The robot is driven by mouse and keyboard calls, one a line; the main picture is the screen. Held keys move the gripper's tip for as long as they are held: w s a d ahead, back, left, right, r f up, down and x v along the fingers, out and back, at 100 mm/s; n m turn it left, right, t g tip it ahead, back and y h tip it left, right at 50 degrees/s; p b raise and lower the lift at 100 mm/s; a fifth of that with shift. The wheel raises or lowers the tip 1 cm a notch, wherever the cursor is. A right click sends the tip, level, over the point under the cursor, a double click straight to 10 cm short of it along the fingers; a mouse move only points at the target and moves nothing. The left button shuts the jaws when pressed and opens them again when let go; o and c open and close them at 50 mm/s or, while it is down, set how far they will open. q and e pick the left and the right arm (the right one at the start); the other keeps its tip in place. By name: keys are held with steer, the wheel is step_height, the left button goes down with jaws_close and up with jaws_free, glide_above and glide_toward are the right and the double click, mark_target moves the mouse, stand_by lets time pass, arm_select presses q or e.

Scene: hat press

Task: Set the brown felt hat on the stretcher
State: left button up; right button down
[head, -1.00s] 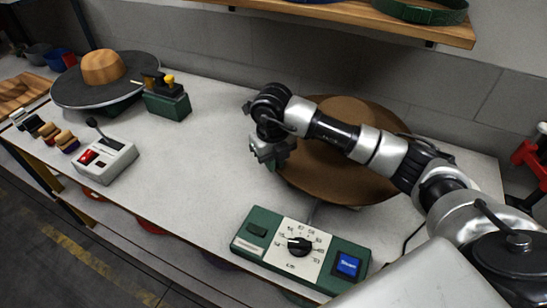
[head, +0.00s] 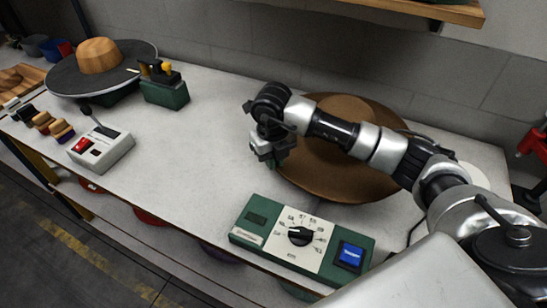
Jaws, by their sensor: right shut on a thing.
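The brown felt hat (head: 318,168), with a wide brim and rounded crown, is in the middle right of the head view. My right gripper (head: 268,158) is shut on the left edge of its brim. My right arm crosses in front of the hat and hides part of its crown and right side. A green control box (head: 265,218) with a numbered dial and a blue button stands at the bench's front edge, below the hat. My left gripper is out of view.
A wooden hat block (head: 100,56) on a dark round plate stands at the far left. Beside it are a green clamp-like device (head: 163,92) and a white switch box (head: 100,152). A wooden shelf (head: 405,10) overhangs the back. The left middle of the bench is clear.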

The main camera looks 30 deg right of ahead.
steer(key=shift+f+b, duration=0.6)
steer(key=shift+f, duration=0.15)
steer(key=c, duration=1.1)
jaws_free()
